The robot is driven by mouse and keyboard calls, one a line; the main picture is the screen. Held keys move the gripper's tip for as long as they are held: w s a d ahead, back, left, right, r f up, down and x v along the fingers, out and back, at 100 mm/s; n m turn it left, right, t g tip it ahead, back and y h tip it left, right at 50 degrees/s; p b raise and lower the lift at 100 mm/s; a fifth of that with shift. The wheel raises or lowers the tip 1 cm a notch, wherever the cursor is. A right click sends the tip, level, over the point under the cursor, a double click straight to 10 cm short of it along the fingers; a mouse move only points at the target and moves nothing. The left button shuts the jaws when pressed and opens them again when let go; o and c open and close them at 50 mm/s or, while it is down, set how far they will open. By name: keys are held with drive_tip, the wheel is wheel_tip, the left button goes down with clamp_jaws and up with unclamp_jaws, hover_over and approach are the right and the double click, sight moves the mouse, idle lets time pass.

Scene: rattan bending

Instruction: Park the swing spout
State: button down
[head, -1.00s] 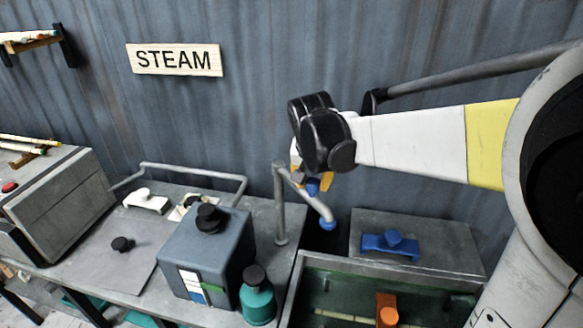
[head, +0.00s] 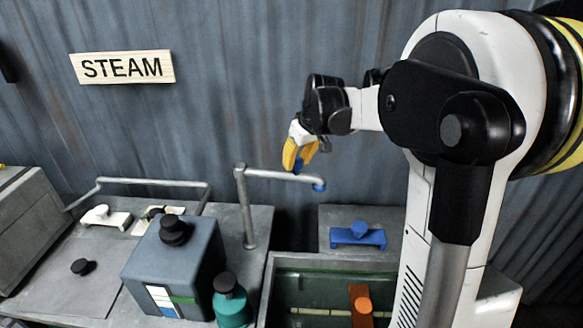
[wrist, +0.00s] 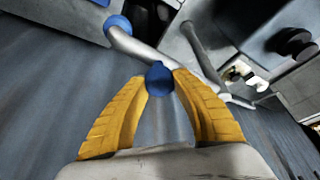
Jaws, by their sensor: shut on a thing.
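The swing spout (head: 277,174) is a grey pipe on an upright post (head: 247,212). Its arm points right, nearly along the corrugated wall, and ends in a blue tip (head: 319,185). A blue knob (wrist: 160,78) stands on the spout arm. My gripper (head: 299,162) has yellow fingers and comes down on the spout from above. In the wrist view its fingertips (wrist: 160,84) are closed on either side of the knob. The wrist view also shows the spout's pipe (wrist: 138,46) and blue tip beyond the fingers.
An open tank (head: 272,285) lies in front of the spout, with an orange block (head: 360,303) inside. A blue handled block (head: 357,236) sits behind it. A dark box (head: 172,262) and a teal bottle (head: 231,305) stand left of the tank.

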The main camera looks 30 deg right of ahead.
drive_tip(key=shift+w+d+n, duration=0.5)
drive_tip(key=shift+w+n, duration=0.1)
drive_tip(key=shift+w, duration=0.05)
drive_tip(key=shift+w+y, duration=0.1)
drive_tip(key=shift+y, duration=0.2)
drive_tip(key=c, duration=1.3)
unclamp_jaws()
drive_tip(key=shift+w+r, duration=0.1)
drive_tip(key=o, duration=0.3)
drive_tip(key=shift+w+d, duration=0.1)
drive_tip(key=shift+w, duration=0.1)
drive_tip(key=shift+s, duration=0.15)
drive_tip(key=v, duration=1.1)
drive_tip(key=shift+r, duration=0.4)
